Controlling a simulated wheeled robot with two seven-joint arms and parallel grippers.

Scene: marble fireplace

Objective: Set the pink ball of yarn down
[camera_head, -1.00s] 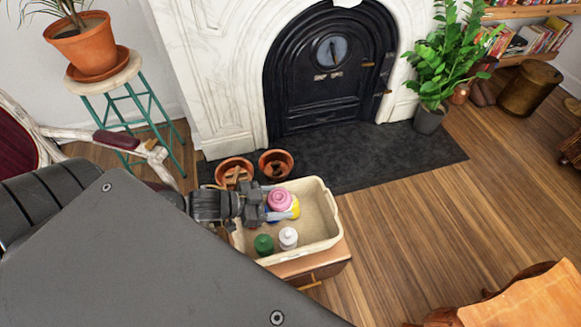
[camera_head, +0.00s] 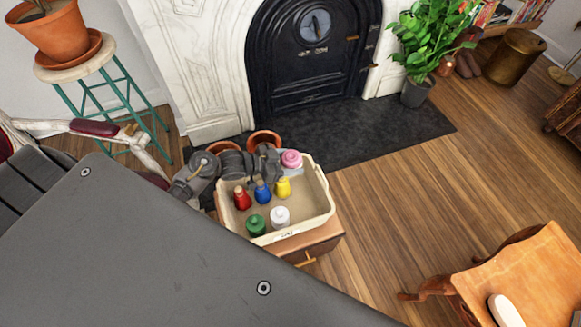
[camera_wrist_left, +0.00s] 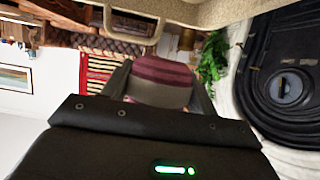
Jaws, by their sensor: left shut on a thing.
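The pink ball of yarn (camera_head: 291,158) is at the far rim of the cream crate (camera_head: 322,205) in the head view. My left gripper (camera_head: 284,163) is shut on it, with the arm reaching across from the left. Whether the yarn touches the rim cannot be told. My right gripper is out of view.
The crate stands on a small wooden cabinet (camera_head: 318,248) and holds several bottles, among them a yellow one (camera_head: 283,188) and a white one (camera_head: 280,216). Terracotta pots (camera_head: 263,138) stand behind it. The dark hearth slab (camera_head: 390,140) and wood floor (camera_head: 390,235) are largely clear.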

